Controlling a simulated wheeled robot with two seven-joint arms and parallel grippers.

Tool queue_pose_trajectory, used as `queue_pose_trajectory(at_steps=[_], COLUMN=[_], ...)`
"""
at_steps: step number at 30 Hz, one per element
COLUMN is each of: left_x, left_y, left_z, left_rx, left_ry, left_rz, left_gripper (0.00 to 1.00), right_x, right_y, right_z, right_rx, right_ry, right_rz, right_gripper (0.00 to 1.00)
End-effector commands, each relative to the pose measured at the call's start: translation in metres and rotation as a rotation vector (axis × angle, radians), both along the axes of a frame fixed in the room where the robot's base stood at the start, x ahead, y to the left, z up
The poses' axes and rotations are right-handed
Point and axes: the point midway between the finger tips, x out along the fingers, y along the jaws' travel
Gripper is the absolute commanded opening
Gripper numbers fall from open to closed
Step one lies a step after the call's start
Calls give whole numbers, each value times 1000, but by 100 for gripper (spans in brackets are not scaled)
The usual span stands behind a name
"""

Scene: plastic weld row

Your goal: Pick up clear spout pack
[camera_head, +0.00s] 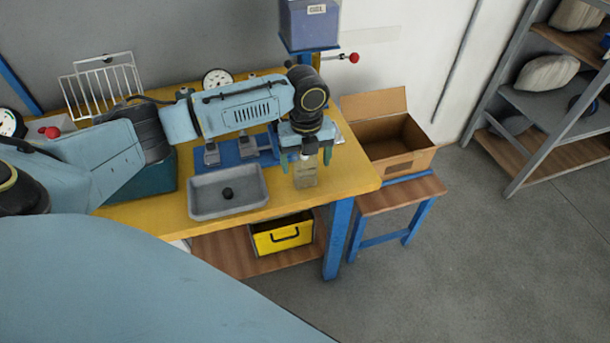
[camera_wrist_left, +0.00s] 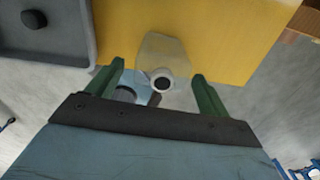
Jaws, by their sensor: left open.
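The clear spout pack (camera_head: 306,175) stands near the front right corner of the yellow table (camera_head: 346,176). In the left wrist view the pack (camera_wrist_left: 165,52) is a see-through pouch with a dark round spout opening, between the finger lines and partly past the fingertips. My left gripper (camera_head: 306,157) is open, with its green fingers pointing down around the top of the pack. In the left wrist view the two fingers of my left gripper (camera_wrist_left: 158,75) stand apart, with a gap to the spout on each side. My right gripper does not show.
A grey tray (camera_head: 228,208) with a dark round knob-like item lies left of the pack. An open cardboard box (camera_head: 408,165) stands on a low bench (camera_head: 398,196) to the right. A yellow crate (camera_head: 283,235) sits on the lower shelf. Floor is clear at right.

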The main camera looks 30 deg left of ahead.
Motion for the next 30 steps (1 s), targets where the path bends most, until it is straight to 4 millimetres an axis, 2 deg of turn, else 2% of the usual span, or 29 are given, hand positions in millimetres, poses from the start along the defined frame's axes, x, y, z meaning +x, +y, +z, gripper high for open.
queue_pose_trajectory(at_steps=[1, 4, 11, 14, 22, 23, 30], left_x=[0, 0, 0, 0, 0, 0, 0], left_y=[0, 0, 1, 1, 1, 1, 1], left_z=[-11, -24, -27, -27, -26, -26, -24], left_rx=[0, 1, 1, 1, 1, 1, 1], left_ry=[3, 1, 0, -1, -1, -1, -2], left_rz=[1, 1, 1, 1, 1, 1, 1], left_gripper=[80, 80, 80, 70, 34, 32, 32], right_x=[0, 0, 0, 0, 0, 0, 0], right_y=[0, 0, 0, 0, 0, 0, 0], right_z=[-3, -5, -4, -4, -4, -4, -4], right_rx=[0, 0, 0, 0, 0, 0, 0], right_ry=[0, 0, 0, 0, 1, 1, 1], right_rz=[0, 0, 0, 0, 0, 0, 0], right_gripper=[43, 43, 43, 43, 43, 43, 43])
